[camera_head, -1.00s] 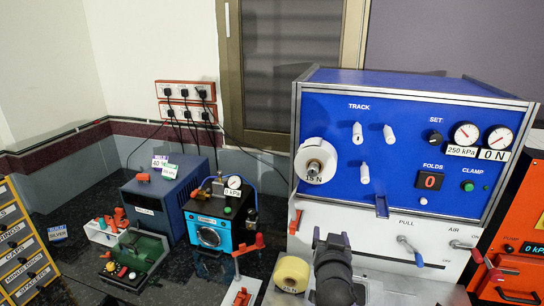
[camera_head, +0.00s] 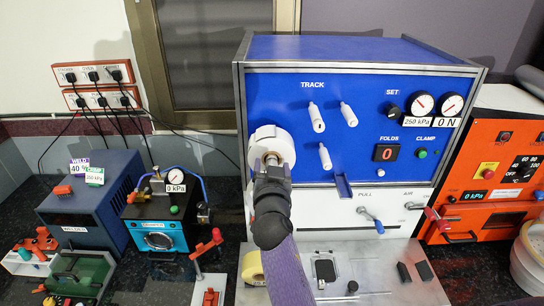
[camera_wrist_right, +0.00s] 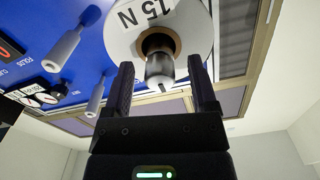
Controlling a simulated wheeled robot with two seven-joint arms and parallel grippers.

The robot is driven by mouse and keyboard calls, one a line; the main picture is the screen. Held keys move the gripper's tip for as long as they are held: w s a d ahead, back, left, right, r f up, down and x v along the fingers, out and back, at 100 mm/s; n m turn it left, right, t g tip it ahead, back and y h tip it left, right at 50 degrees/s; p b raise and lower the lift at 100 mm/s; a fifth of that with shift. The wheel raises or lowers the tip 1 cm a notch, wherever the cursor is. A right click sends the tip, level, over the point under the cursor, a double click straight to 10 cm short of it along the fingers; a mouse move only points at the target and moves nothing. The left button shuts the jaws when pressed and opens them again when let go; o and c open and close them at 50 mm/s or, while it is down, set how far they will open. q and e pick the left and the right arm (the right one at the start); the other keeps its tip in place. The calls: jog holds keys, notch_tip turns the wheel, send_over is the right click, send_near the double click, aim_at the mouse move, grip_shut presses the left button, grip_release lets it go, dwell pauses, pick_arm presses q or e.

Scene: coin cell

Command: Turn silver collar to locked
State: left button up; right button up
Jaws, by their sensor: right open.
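The silver collar (camera_wrist_right: 160,68) is a short metal cylinder with a dark slot, on the brown-ringed hub of a white roll (camera_wrist_right: 196,35) marked 15 N. In the head view the roll (camera_head: 284,143) sits on the left of the blue panel. My right gripper (camera_wrist_right: 160,62) is open, with one dark finger on each side of the collar and visible gaps, so it is not gripping. In the head view my right gripper (camera_head: 271,172) hides most of the collar. I cannot read any locked mark. My left gripper is out of view.
White pegs (camera_head: 325,156) stick out right of the roll. Below are the PULL lever (camera_head: 371,220), a yellow tape roll (camera_head: 254,268) and a grey plate (camera_head: 385,285). A teal device (camera_head: 157,225) stands left, an orange machine (camera_head: 497,165) right.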

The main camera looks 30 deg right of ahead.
jog(key=shift+s, duration=0.1)
jog(key=shift+c, duration=0.4)
grip_shut()
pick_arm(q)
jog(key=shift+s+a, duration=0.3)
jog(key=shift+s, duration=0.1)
